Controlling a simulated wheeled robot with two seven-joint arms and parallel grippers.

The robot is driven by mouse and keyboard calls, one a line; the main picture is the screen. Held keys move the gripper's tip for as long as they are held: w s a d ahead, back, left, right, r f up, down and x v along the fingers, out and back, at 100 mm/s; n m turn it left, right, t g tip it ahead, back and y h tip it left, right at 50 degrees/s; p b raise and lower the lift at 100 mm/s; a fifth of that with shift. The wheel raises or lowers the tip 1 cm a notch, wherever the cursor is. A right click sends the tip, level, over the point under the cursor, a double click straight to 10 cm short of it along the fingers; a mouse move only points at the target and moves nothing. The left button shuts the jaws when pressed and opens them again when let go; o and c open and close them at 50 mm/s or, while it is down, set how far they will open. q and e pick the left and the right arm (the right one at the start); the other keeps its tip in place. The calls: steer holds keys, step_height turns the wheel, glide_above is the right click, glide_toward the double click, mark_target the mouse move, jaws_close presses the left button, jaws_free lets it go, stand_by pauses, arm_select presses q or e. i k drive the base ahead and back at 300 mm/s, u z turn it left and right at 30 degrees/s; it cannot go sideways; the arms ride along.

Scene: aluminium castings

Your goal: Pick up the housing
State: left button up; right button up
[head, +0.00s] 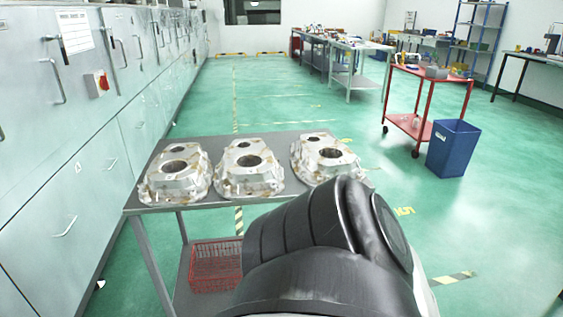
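Three silver aluminium housings stand in a row on a grey table (150,206). The left housing (160,187), the middle housing (233,185) and the right housing (304,170) each have a round dark bore on top. The frames do not tell which one the task means. A black padded link of my arm covers the lower middle of the head view and hides the table's right front and part of the right housing's near edge. Neither gripper is in view.
A red wire basket (213,268) sits on the table's lower shelf. Grey cabinets (60,130) line the left side close to the table. A blue bin (453,149) and a red trolley (430,78) stand at right. The green floor between is mostly clear.

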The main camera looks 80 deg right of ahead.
mark_target(316, 158)
steer(key=z, duration=1.65)
steer(key=k, duration=0.1)
steer(key=z, duration=0.7)
steer(key=i, duration=0.55)
